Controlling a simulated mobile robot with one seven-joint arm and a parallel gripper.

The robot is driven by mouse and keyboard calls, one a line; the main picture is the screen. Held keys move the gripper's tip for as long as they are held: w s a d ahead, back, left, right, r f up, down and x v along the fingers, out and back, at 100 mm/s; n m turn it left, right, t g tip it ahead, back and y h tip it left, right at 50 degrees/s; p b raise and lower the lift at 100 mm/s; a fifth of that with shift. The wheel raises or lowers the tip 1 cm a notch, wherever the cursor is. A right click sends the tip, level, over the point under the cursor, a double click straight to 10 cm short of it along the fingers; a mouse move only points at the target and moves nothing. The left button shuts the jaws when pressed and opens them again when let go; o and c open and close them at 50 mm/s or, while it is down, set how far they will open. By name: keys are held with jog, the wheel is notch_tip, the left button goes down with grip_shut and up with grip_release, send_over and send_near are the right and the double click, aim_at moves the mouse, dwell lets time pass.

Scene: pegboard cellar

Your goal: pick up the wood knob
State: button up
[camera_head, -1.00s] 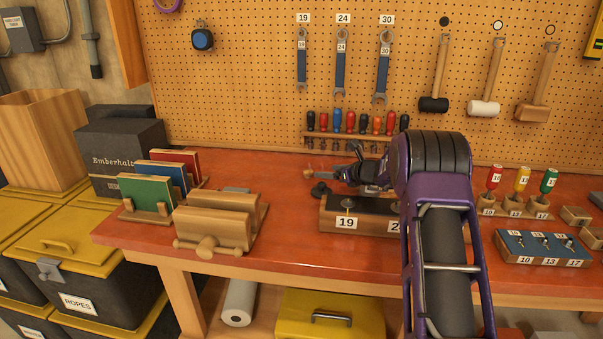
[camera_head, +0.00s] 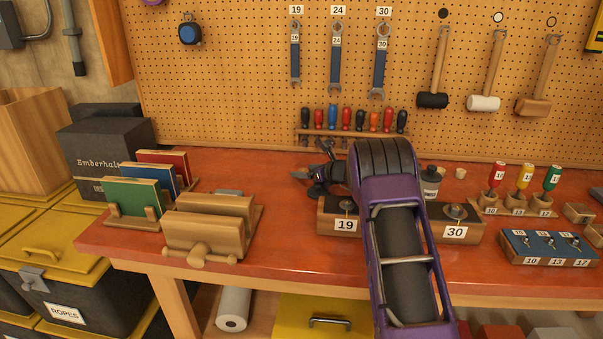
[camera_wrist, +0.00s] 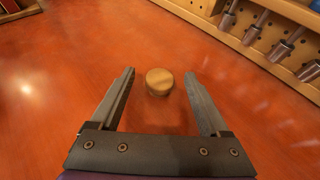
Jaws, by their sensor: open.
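The wood knob (camera_wrist: 159,81) is a small, round, light-brown piece standing on the red-orange bench top. In the wrist view it shows between the fingertips of my gripper (camera_wrist: 160,73), with a gap on both sides. My gripper is open and empty. How high the fingers are above the bench is hard to tell. In the head view my gripper (camera_head: 303,174) is over the bench behind the block labelled 19 (camera_head: 328,222). I cannot make out the knob there; the gripper seems to hide it.
A screwdriver rack (camera_head: 350,136) runs along the pegboard behind my gripper; it also shows at the upper right of the wrist view (camera_wrist: 262,30). A wooden holder (camera_head: 210,235) and upright books (camera_head: 133,197) stand at left. A dark bottle (camera_head: 431,183) stands right of my arm.

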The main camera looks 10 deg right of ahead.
grip_shut()
jog(key=shift+r, duration=0.1)
